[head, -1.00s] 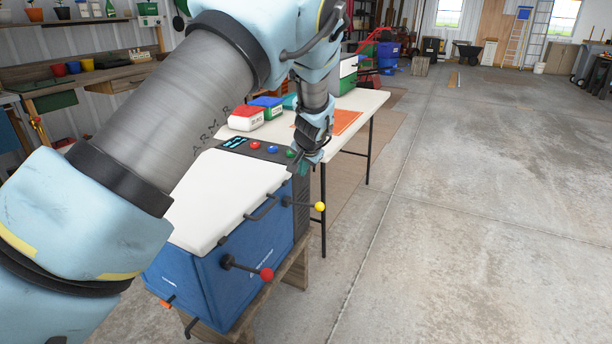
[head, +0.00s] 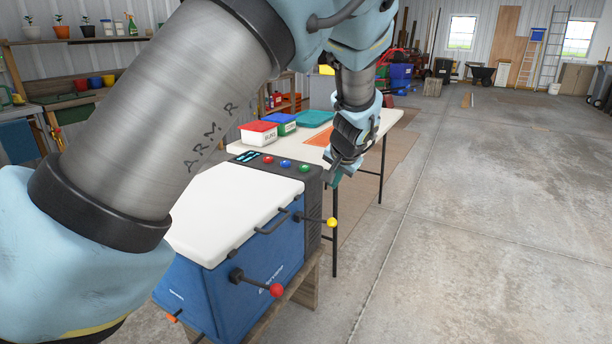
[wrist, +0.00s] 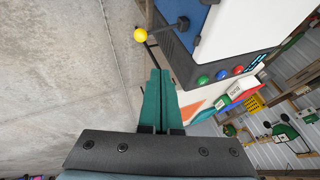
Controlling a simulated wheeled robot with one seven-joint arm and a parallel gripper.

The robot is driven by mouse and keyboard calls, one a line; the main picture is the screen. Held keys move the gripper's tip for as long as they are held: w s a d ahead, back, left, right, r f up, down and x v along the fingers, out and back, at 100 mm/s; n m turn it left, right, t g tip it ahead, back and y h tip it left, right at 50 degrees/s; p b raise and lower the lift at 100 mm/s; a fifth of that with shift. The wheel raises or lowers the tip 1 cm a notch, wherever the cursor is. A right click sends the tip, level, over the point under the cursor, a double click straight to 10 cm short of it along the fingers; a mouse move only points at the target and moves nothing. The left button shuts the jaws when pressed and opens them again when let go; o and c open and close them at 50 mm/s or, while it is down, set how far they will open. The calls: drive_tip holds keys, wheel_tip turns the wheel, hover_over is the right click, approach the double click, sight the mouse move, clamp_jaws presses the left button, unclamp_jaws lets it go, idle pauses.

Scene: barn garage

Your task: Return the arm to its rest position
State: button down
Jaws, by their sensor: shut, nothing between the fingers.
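My arm crosses the head view from the lower left, up and over to the right. My gripper (head: 337,174) hangs just right of the blue machine's control panel, in front of the white table's near right part. In the wrist view my gripper (wrist: 158,92) shows two teal fingers side by side, shut with nothing between them. The blue machine (head: 230,296) has a white lid (head: 225,205), which is down, and levers with a red knob (head: 277,290) and a yellow knob (head: 332,222). The yellow knob also shows in the wrist view (wrist: 140,35), beyond the fingertips.
Shelves with pots stand at the left. The concrete floor (head: 490,210) at right is clear.

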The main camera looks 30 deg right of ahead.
drive_tip(key=w+a+r+n+g+y+p, duration=0.1)
drive_tip(key=w+a+n, duration=0.25)
drive_tip(key=a, duration=0.95)
drive_tip(key=w+a+r+n+g+y+p, duration=0.1)
drive_tip(key=w+a+r+n+g+p, duration=0.2)
drive_tip(key=a, duration=1.1)
drive_tip(key=s+a+r+n, duration=0.1)
drive_tip(key=s+a, duration=0.4)
drive_tip(key=a, duration=0.7)
drive_tip(key=s+a+r+n+p, duration=0.1)
drive_tip(key=s+a+n, duration=0.3)
drive_tip(key=a, duration=0.7)
drive_tip(key=shift+s+a+r+g, duration=0.15)
drive_tip(key=shift+s+a+g, duration=0.25)
drive_tip(key=shift+s, duration=0.55)
drive_tip(key=c, duration=1.6)
unclamp_jaws()
drive_tip(key=shift+n, duration=0.25)
